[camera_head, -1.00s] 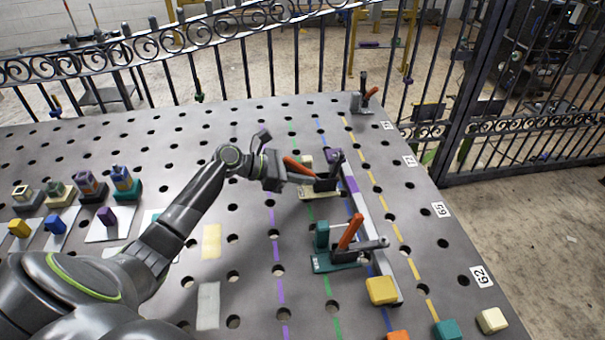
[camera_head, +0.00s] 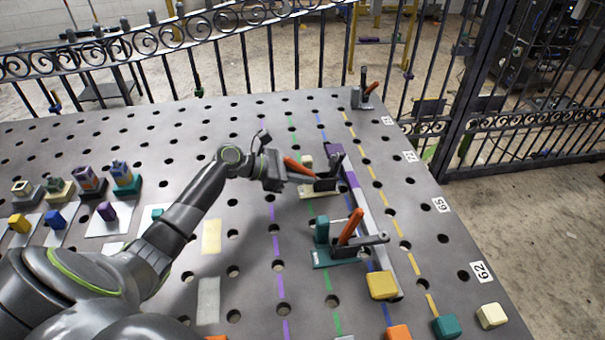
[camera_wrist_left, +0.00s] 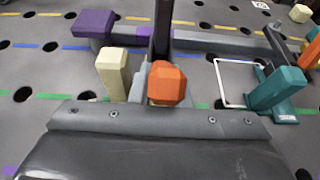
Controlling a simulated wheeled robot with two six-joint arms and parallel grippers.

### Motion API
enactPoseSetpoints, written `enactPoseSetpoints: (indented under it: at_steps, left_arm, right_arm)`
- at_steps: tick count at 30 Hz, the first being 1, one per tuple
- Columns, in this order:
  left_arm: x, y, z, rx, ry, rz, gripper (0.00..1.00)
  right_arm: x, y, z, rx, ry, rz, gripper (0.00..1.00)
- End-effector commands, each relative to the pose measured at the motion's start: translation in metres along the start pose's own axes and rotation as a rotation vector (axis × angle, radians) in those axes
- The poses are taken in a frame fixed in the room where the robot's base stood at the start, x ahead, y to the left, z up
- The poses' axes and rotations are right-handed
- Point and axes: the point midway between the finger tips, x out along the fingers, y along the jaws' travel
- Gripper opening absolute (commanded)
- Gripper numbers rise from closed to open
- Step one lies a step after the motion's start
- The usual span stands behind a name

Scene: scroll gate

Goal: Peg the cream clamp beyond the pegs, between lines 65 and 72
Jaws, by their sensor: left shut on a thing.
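The cream clamp (camera_head: 322,192) has a cream base, a cream post, an orange handle and a dark arm. It stands at the long grey bar, near the bar's purple far end; its cream post shows in the left wrist view (camera_wrist_left: 113,72). My left gripper (camera_head: 282,170) is shut on the orange handle (camera_wrist_left: 167,82), which points toward the wrist camera. Labels 65 (camera_head: 440,205) and 72 (camera_head: 410,157) lie along the table's right edge. The clamp's exact seating over the holes is hidden. My right gripper is not in view.
A teal clamp (camera_head: 335,258) with an orange handle stands nearer along the grey bar (camera_head: 372,225). A yellow block (camera_head: 381,286) sits at the bar's near end. Another clamp (camera_head: 364,97) stands at the far corner. Coloured blocks stand at left. Perforated table is clear between.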

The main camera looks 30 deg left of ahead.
Motion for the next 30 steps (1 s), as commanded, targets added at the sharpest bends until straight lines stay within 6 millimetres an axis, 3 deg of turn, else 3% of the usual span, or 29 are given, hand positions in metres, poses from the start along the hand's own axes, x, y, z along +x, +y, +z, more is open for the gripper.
enactPoseSetpoints:
  at_steps: [5, 6, 11, 22, 30]
  left_arm:
    - [0.001, 0.000, 0.000, 0.003, -0.006, 0.000, 0.00]
    - [0.001, 0.000, 0.000, 0.003, -0.005, 0.000, 0.21]
    - [0.001, 0.000, 0.000, 0.002, -0.004, 0.000, 0.41]
    - [-0.005, 0.000, -0.003, -0.003, 0.004, 0.000, 0.41]
    - [-0.049, 0.000, 0.002, -0.003, 0.006, 0.002, 0.41]
  right_arm:
    - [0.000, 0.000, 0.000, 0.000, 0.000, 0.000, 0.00]
    - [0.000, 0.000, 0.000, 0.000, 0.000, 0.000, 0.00]
    - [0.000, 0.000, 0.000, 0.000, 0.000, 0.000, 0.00]
    - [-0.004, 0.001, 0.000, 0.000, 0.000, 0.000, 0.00]
    - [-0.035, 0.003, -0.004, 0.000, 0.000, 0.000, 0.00]
